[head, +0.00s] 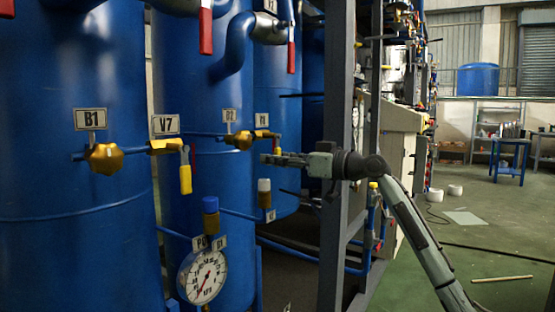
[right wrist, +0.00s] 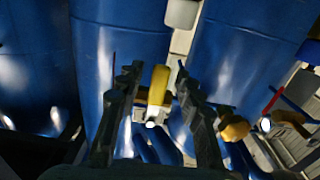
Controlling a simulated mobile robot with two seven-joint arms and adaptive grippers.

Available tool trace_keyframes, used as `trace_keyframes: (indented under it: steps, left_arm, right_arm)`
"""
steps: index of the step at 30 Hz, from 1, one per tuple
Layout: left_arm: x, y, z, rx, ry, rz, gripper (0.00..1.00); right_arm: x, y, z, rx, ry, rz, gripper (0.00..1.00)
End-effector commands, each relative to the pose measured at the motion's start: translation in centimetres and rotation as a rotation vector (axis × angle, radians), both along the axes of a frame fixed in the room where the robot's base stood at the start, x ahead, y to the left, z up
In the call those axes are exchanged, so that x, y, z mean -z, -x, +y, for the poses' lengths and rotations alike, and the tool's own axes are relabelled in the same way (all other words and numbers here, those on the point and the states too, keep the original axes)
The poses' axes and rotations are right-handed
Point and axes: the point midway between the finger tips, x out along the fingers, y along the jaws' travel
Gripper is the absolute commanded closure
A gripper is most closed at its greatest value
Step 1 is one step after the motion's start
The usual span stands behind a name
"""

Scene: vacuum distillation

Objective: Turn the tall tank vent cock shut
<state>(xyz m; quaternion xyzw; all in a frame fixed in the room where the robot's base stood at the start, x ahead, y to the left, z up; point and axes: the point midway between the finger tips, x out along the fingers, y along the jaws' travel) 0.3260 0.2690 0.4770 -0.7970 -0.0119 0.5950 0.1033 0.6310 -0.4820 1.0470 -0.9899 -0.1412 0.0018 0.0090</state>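My left gripper is not in view.
A pressure gauge (head: 203,277) stands low in front. A dark steel post (head: 336,230) rises close to my right forearm. Open green floor (head: 490,240) lies to the right.

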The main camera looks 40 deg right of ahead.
Motion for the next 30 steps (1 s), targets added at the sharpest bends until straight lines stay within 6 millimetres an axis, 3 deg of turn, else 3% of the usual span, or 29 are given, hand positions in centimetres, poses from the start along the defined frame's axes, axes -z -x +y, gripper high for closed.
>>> trace_keyframes:
  steps: [8,21,30]
  left_arm:
    - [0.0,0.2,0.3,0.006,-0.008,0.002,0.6]
    - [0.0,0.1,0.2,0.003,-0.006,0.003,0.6]
    - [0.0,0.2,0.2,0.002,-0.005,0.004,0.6]
  right_arm:
    - [0.0,0.9,-0.3,0.001,0.002,-0.001,0.64]
    - [0.1,9.1,-2.7,0.001,0.0,0.0,0.64]
    - [0.0,11.5,-3.4,0.0,0.0,0.0,0.64]
